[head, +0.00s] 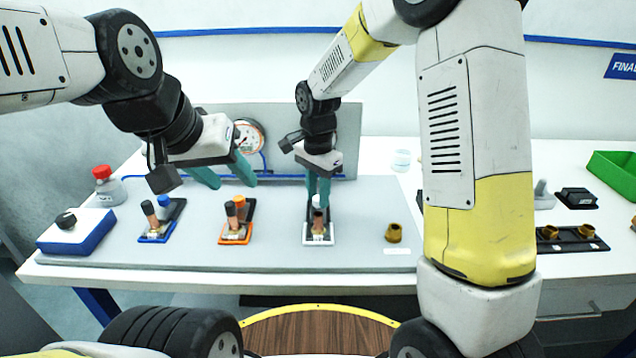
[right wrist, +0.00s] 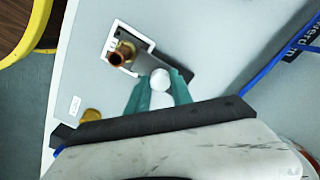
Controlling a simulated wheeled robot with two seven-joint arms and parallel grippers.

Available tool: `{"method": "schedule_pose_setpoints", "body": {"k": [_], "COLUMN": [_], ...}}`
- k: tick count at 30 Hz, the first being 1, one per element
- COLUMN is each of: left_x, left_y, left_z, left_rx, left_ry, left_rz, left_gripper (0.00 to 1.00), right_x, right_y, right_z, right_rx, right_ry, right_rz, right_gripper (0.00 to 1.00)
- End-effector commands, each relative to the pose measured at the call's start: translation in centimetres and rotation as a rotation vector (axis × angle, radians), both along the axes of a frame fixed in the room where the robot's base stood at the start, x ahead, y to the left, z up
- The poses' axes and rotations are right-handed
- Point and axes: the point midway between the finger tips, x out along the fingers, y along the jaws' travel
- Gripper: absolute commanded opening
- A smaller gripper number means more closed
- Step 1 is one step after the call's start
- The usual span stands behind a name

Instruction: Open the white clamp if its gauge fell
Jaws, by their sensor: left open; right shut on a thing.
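The white clamp (head: 319,240) stands on the grey mat, with a copper-coloured fitting in its frame; it also shows in the right wrist view (right wrist: 147,42). My right gripper (head: 319,190) is shut on the clamp's white knob (right wrist: 160,79), with a teal finger on either side. My left gripper (head: 225,174) is open and empty, raised behind the orange clamp (head: 236,237). A round dial gauge (head: 249,132) with a red mark is on the back panel. My left wrist partly hides it, and its reading is too small to tell.
A blue clamp (head: 158,236) stands left of the orange one. A brass fitting (head: 394,233) lies right of the white clamp. A green bin (head: 613,170) is far right.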

Motion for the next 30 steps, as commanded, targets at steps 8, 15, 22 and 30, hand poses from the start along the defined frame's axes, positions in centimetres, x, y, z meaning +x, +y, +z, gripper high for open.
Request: {"method": "schedule_pose_setpoints", "body": {"k": [8,15,22,30], "left_x": [0.0,0.0,0.0,0.0], "left_y": [0.0,0.0,0.0,0.0], "left_z": [0.0,0.0,0.0,0.0], "left_rx": [0.000,0.000,0.000,0.000], "left_ry": [0.000,0.000,0.000,0.000], "left_rz": [0.000,0.000,0.000,0.000], "left_gripper": [0.48,0.48,0.48,0.48], "right_x": [0.0,0.0,1.8,2.8], "right_y": [0.0,0.0,0.1,0.0], "right_z": [0.1,0.1,0.1,0.1], "right_rx": [0.001,0.001,0.002,0.003], "right_ry": [-0.001,-0.001,-0.004,-0.007], "right_rz": [0.000,0.000,-0.002,0.000], "right_gripper": [0.00,0.00,0.00,0.00]}}
